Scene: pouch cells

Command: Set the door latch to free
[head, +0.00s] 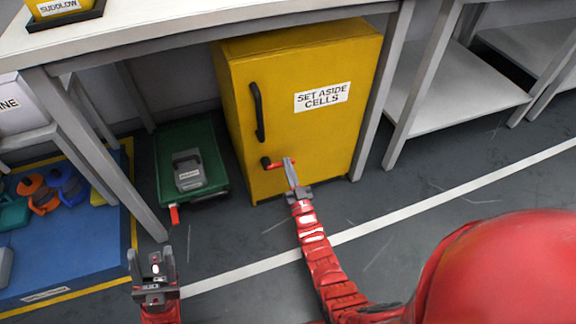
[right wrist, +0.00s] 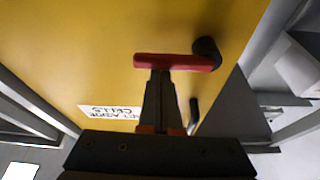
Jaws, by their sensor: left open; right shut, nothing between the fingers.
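The yellow cabinet (head: 300,140) under the bench has a shut door with a black handle (head: 258,112) and a label reading "SET ASIDE CELLS" (head: 322,97). Below the handle is the door latch (head: 275,164), a red lever on a black pivot, lying roughly level and pointing right from the pivot. It also shows in the right wrist view (right wrist: 175,62). My right gripper (head: 288,162) is shut and empty, its fingertips at the red lever. Whether they touch it I cannot tell. My left gripper (head: 152,252) is open and empty, at the lower left, away from the cabinet.
A green tray (head: 215,165) with a grey block (head: 188,172) and a red tab (head: 174,214) is on the floor left of the cabinet. A blue platform (head: 80,250) with coloured items is further left. Bench legs flank the cabinet. The floor in front is clear.

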